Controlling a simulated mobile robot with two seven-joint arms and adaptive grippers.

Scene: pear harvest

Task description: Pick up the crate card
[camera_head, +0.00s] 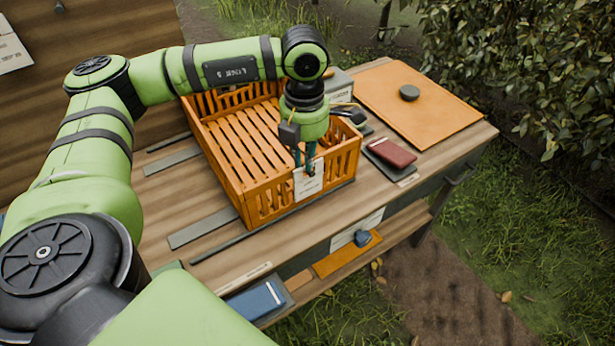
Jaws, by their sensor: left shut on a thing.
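The crate card (307,184) is a small white card at the front right end of the orange slatted crate (240,181), upright against the crate's end wall. My left gripper (309,171) points down over that end of the crate, its fingers shut on the card's upper part. I cannot tell whether the card still touches the crate wall. The crate is empty where I can see into it. My right gripper is out of view.
The crate stands on a wooden bench (215,261). A lower shelf holds a blue item (256,301). Leafy bushes (540,75) stand beyond.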

